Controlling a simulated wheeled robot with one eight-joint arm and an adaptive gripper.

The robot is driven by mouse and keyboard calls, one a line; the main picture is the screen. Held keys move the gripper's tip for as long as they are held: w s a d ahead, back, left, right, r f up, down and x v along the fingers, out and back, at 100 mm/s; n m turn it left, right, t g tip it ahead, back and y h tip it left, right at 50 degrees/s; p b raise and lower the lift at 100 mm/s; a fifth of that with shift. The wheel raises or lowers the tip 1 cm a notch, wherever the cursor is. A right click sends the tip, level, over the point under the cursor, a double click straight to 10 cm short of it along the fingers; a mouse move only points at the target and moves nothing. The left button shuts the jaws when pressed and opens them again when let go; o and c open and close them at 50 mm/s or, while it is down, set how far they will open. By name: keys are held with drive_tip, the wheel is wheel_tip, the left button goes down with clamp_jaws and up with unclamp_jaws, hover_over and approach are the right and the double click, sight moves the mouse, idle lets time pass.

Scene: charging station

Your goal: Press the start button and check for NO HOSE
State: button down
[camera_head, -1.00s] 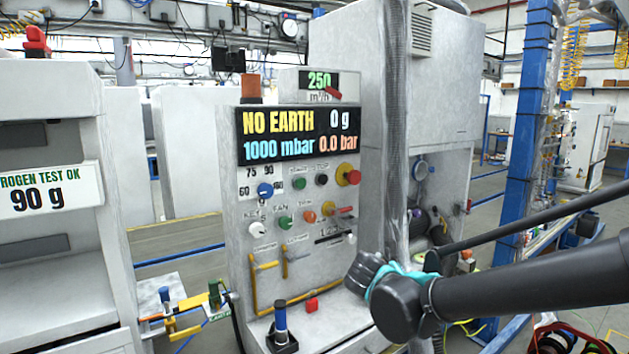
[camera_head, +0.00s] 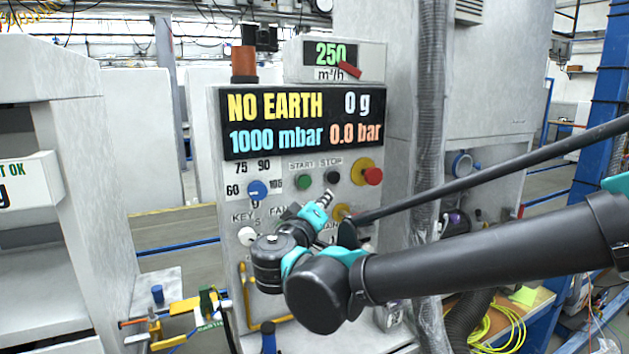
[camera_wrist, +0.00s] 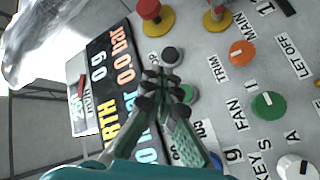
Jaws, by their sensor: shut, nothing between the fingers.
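The green START button (camera_head: 304,182) sits on the grey panel, and it shows partly behind a finger in the wrist view (camera_wrist: 190,93). The black STOP button (camera_head: 332,178) is to its right, and it shows just beyond my fingertips in the wrist view (camera_wrist: 173,55). The display (camera_head: 300,124) reads NO EARTH, 0 g, 1000 mbar, 0.0 bar. My gripper (camera_head: 325,200) is shut and empty, just below these two buttons in the head view. In the wrist view its fingertips (camera_wrist: 161,76) overlap the button area; I cannot tell any contact.
A red emergency button (camera_head: 372,176) on a yellow base stands out at the right. A blue knob (camera_head: 257,190) is left of START. My arm hides much of the lower panel. A grey ribbed hose (camera_head: 430,130) runs down the machine's right side.

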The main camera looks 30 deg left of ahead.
sight(311, 181)
drive_tip(key=shift+a, duration=0.15)
drive_tip(key=shift+w+a, duration=1.4)
drive_tip(key=shift+a, duration=0.3)
drive_tip(key=shift+w+a, duration=1.35)
drive_tip(key=shift+a, duration=0.3)
drive_tip(key=shift+a, duration=0.1)
drive_tip(key=shift+w+a, duration=0.2)
drive_tip(key=shift+w, duration=0.05)
drive_tip(key=shift+w+a, duration=0.3)
drive_tip(key=shift+a, duration=0.1)
idle(0.4)
drive_tip(key=shift+s+d, duration=0.6)
drive_tip(key=shift+d, duration=0.1)
